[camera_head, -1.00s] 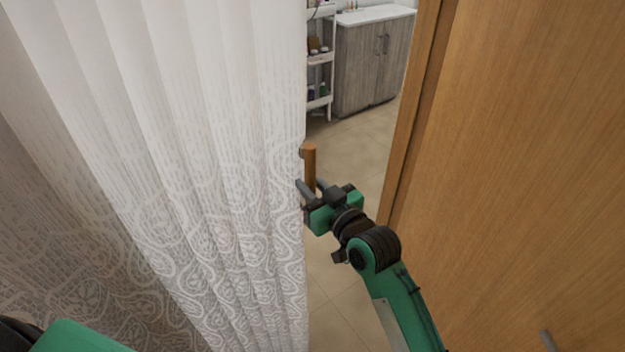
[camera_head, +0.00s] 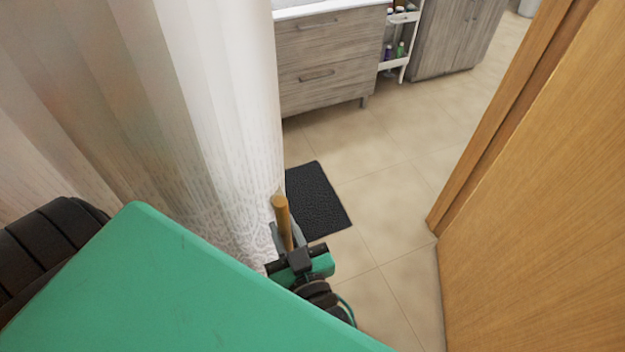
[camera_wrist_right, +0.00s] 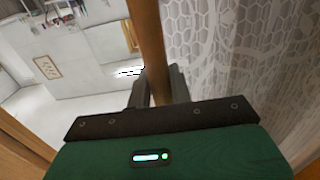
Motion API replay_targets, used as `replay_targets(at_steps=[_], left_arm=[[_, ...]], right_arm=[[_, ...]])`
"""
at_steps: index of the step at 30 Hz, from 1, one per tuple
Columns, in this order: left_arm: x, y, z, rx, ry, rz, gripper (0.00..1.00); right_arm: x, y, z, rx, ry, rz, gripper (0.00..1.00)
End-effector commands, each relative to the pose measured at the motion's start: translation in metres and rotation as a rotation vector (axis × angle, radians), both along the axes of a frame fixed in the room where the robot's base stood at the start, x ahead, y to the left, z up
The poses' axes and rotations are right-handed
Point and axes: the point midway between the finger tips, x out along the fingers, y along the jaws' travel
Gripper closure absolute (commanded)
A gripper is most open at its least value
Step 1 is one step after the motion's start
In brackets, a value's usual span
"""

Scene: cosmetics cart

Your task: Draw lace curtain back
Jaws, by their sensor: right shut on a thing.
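The white lace curtain (camera_head: 225,120) hangs in folds on the left of the head view, its patterned lower part beside my right gripper. It also fills the right side of the right wrist view (camera_wrist_right: 235,50). A wooden rod (camera_head: 283,222) stands at the curtain's right edge. My right gripper (camera_head: 287,243) is shut on this rod; the rod runs between its fingers in the right wrist view (camera_wrist_right: 152,50). How the rod joins the curtain is hidden. A large green part of my own arm covers the lower left of the head view. My left gripper is not in view.
A wooden door or panel (camera_head: 550,210) with its frame stands on the right. Beyond the curtain are a drawer cabinet (camera_head: 325,65), a shelf cart (camera_head: 398,45), a grey cupboard (camera_head: 455,35) and a black mat (camera_head: 318,200). The tiled floor (camera_head: 390,200) between is clear.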

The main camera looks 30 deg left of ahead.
Motion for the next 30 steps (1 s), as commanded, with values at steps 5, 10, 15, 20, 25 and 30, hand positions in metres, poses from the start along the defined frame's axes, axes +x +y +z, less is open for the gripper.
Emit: replay_targets(at_steps=[5,10,15,20,25,30], left_arm=[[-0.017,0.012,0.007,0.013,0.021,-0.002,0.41],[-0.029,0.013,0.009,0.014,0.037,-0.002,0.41],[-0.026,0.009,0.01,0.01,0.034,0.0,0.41],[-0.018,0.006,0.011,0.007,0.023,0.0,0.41],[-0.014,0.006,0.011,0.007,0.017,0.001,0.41],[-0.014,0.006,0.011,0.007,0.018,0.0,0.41]], right_arm=[[-0.028,0.014,0.001,0.0,0.001,0.0,1.0],[-0.044,0.025,0.0,-0.001,-0.002,-0.001,1.0],[-0.051,0.03,0.0,0.0,-0.001,-0.001,1.0],[-0.052,0.031,0.0,0.0,-0.002,-0.001,1.0],[-0.052,0.031,0.0,0.0,-0.002,-0.001,1.0],[-0.052,0.03,0.0,0.0,-0.002,-0.001,0.59]])
